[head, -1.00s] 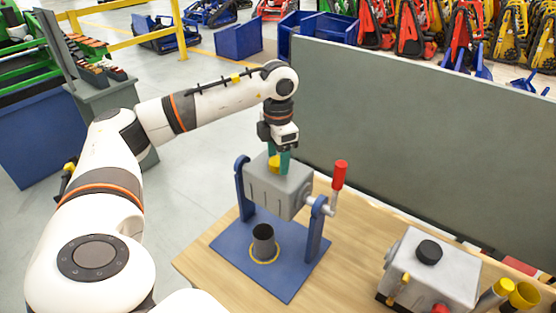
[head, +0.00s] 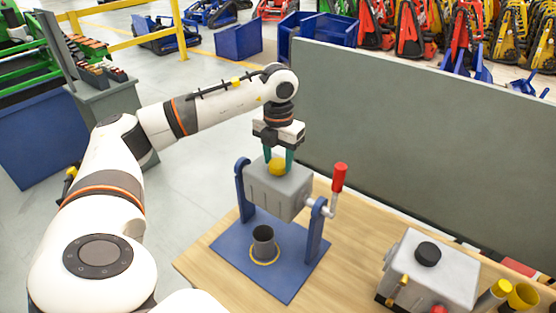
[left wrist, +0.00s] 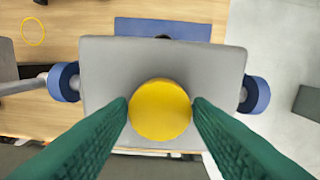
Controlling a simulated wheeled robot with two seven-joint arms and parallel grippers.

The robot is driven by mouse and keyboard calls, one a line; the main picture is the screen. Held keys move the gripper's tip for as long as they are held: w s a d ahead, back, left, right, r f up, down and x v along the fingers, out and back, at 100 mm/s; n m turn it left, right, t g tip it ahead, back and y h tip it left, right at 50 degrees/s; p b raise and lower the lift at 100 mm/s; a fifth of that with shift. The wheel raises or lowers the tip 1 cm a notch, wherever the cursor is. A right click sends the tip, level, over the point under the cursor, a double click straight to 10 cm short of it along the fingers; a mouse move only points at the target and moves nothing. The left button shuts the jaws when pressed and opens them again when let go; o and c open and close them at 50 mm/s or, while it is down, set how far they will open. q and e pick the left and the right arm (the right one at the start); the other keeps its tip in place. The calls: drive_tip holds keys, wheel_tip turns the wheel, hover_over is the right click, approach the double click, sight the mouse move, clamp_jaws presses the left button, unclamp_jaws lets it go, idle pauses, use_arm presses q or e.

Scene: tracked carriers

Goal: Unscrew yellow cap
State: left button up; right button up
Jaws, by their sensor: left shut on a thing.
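The yellow cap (head: 277,167) sits on top of a grey box (head: 272,190) held between two blue uprights. In the left wrist view the cap (left wrist: 160,109) is a round yellow disc on the grey box face (left wrist: 110,70). My left gripper (head: 279,160) comes down from above, its green fingers on either side of the cap. In the left wrist view the fingertips of my left gripper (left wrist: 160,112) touch the cap's left and right edges, shut on it. My right gripper is not in view.
A crank with a red handle (head: 339,178) sticks out right of the box. A dark cup (head: 263,240) stands on the blue base plate (head: 290,284) below. A second grey box (head: 440,272) and yellow-topped cylinders (head: 522,296) stand right on the table. A grey panel (head: 420,140) rises behind.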

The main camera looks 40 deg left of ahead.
use_arm(q)
drive_tip(key=n, duration=0.3)
drive_tip(key=n, duration=0.3)
drive_tip(key=shift+p, duration=0.35)
drive_tip(key=n, duration=0.6)
drive_tip(key=shift+n+p, duration=0.4)
